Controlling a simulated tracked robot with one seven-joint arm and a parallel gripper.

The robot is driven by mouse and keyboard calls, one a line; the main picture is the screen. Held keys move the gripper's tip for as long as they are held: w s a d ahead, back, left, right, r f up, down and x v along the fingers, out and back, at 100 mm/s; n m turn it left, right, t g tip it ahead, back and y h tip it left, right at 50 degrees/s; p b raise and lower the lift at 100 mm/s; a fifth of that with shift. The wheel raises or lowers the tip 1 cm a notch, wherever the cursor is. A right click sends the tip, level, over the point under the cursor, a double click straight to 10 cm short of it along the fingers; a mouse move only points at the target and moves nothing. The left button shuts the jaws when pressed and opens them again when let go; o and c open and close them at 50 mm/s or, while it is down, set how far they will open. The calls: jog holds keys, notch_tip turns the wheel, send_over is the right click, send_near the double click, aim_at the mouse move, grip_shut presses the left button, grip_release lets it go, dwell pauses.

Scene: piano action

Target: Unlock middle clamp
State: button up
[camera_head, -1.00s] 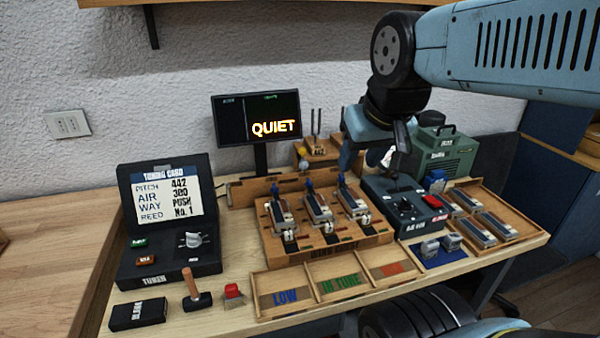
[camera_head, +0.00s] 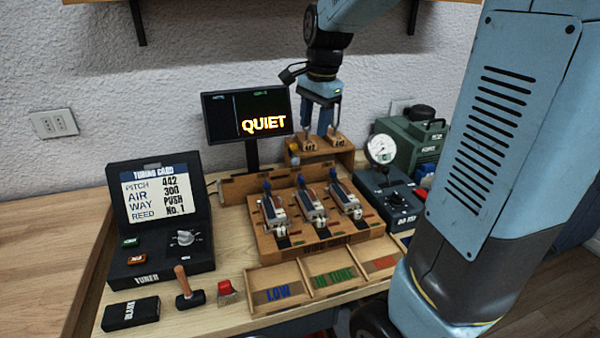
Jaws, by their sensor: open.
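A wooden rack (camera_head: 322,244) holds three metal clamps in a row, each with a small blue-tipped lever standing up. The middle clamp (camera_head: 312,204) sits between the left clamp (camera_head: 273,213) and the right clamp (camera_head: 345,199); its blue tip (camera_head: 301,181) points up. My gripper (camera_head: 317,130) is open and points down behind the rack, over the small wooden fork box (camera_head: 320,158). It is apart from the middle clamp and looks empty. The forks seen earlier on that box are largely hidden by my fingers.
A monitor (camera_head: 247,116) reading QUIET stands behind the rack at left. A gauge (camera_head: 381,149) on a dark box stands at right. Wooden trays (camera_head: 308,285) lie in front. The tuner (camera_head: 160,225), a mallet (camera_head: 188,290) and a red-topped item (camera_head: 226,289) are at left.

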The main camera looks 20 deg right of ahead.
aim_at(300, 175)
jog(key=w+f+m+g, duration=0.2)
jog(key=w+f+m, duration=0.35)
jog(key=w, duration=0.35)
jog(key=shift+h, duration=0.3)
jog(key=f, duration=1.4)
jog(key=shift+s+a, duration=0.1)
jog(key=shift+a, duration=0.25)
jog(key=shift+r, duration=0.1)
jog(key=c, duration=0.8)
